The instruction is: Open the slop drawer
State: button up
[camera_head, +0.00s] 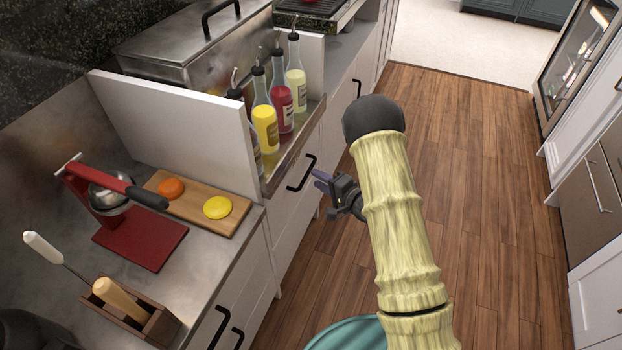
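White cabinet fronts with black bar handles run along the counter on the left. None bears a readable label, so I cannot tell which one is the slop drawer. One white front (290,198) below the bottle shelf has a black handle (302,173). My gripper (320,180) is just right of this handle, over the floor side, with its fingers pointing toward the cabinets. A small gap shows between fingers and handle. The fingers are small and partly overlapped, so their opening is unclear. This front looks closed. My pale, ridged arm hides part of the floor.
A shelf (305,150) with several bottles juts above the handle. The counter holds a red citrus press (140,238), a cutting board (190,212) and a wooden holder (150,318). More handles show at the front left (220,325) and farther back (357,88). Wood floor (490,200) is clear.

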jog(key=x, duration=0.3)
jog(key=shift+w+a+f+b, duration=0.1)
jog(key=shift+w+a+b, duration=0.2)
jog(key=shift+b, duration=0.1)
grip_shut()
jog(key=shift+s+d, duration=0.1)
jog(key=shift+s, duration=0.05)
